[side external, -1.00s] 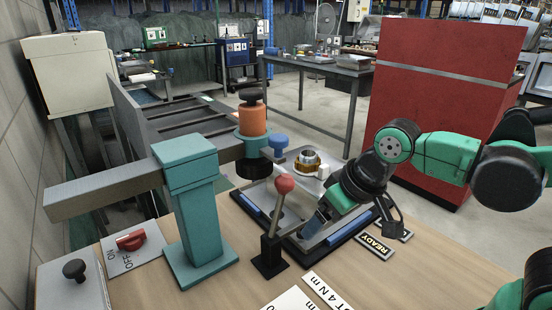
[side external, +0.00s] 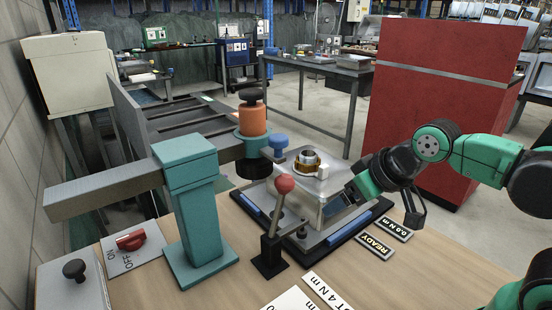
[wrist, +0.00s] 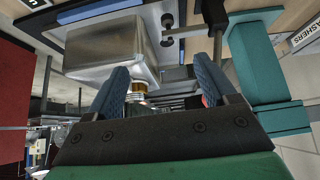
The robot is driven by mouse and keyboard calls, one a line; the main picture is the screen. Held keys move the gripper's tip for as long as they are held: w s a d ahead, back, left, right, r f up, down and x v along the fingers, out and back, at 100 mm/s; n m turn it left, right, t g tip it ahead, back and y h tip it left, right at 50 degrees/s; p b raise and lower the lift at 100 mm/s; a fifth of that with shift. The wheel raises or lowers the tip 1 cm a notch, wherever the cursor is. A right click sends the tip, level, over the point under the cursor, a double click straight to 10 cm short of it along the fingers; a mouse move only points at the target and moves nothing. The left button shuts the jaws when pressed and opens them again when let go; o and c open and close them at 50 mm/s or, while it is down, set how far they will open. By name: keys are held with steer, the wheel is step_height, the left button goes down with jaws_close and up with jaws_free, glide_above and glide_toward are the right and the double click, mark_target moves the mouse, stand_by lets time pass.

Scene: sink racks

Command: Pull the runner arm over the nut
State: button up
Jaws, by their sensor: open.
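The runner arm is a grey horizontal bar (side external: 105,192) on a teal post (side external: 195,215). An orange, black-topped runner head (side external: 252,120) hangs at its end, with a blue knob (side external: 278,146) beside it. The nut area is the brass and silver fitting (side external: 308,160) on top of a metal block (side external: 300,187). The runner head is left of the fitting, not over it. Contact with the block cannot be told.
A red-ball lever (side external: 285,184) stands in front of the block. The block sits in a black-edged tray (side external: 335,236). READY (side external: 376,246) and torque (side external: 397,229) plates lie to its right. A red switch (side external: 130,241) is at left.

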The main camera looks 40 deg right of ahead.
steer(key=shift+r, duration=0.1)
steer(key=shift+c, duration=0.4)
step_height(320, 180, up, 14)
steer(key=m+g, duration=0.2)
steer(key=g, duration=0.5)
glide_above(279, 137)
steer(key=shift+s+d+r, duration=0.2)
steer(key=shift+d, duration=0.1)
steer(key=shift+w+a+r+m, duration=0.25)
steer(key=shift+a+m, duration=0.05)
steer(key=shift+m, duration=0.2)
steer(key=shift+f, duration=2.75)
jaws_close()
